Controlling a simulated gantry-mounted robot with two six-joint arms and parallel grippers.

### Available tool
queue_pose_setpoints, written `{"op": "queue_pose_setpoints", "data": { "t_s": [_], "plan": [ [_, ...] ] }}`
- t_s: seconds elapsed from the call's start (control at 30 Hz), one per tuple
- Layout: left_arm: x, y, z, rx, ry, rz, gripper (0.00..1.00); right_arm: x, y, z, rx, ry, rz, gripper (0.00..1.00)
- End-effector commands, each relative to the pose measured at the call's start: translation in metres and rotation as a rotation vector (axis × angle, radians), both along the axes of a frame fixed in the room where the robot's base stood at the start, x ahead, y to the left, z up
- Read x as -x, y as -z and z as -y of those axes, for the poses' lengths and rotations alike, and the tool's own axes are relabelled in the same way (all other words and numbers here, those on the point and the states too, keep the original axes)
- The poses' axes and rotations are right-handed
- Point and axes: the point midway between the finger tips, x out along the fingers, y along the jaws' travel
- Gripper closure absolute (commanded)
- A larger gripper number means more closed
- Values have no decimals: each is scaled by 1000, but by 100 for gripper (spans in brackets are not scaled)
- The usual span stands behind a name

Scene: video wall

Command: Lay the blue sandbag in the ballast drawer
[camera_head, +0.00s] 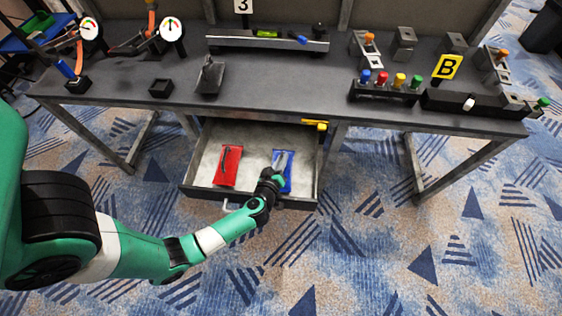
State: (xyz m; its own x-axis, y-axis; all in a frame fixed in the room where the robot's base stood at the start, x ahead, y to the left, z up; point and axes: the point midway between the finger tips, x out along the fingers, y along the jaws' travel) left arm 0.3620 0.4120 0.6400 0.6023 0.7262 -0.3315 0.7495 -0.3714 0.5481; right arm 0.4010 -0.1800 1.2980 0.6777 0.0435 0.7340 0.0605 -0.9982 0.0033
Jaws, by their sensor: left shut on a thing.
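The ballast drawer (249,146) is pulled out below the dark bench. A red sandbag (228,166) lies in its left part. The blue sandbag (287,177) is at the right part of the drawer, with my left gripper (280,163) over it. The left gripper is shut on the blue sandbag, and its wrist and fingers hide part of the bag. I cannot tell whether the bag touches the drawer floor. My left arm comes in from the lower left across the drawer's front edge. My right gripper does not show.
The bench top (320,75) overhangs the drawer's back. The carpet in front is clear.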

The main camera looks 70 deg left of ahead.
Motion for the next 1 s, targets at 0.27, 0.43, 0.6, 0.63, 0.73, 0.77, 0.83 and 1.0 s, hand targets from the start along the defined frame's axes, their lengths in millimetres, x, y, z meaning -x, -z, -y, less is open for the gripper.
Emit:
{"op": "queue_pose_setpoints", "data": {
  "t_s": [0.27,0.43,0.6,0.63,0.73,0.77,0.83,1.0],
  "plan": [
    [-2,-3,0,-5,2,6,100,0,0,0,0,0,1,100],
    [0,2,0,-1,0,-1,75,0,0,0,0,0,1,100],
    [0,2,0,0,0,0,54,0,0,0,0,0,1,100],
    [0,2,0,-1,-1,0,54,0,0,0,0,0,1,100],
    [0,2,0,-1,-1,0,54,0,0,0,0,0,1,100],
    [0,2,0,-1,-1,0,54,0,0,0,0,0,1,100],
    [0,1,0,-1,-1,0,54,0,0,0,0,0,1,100],
    [8,-8,11,0,3,-3,54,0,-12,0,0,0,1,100]
  ]
}}
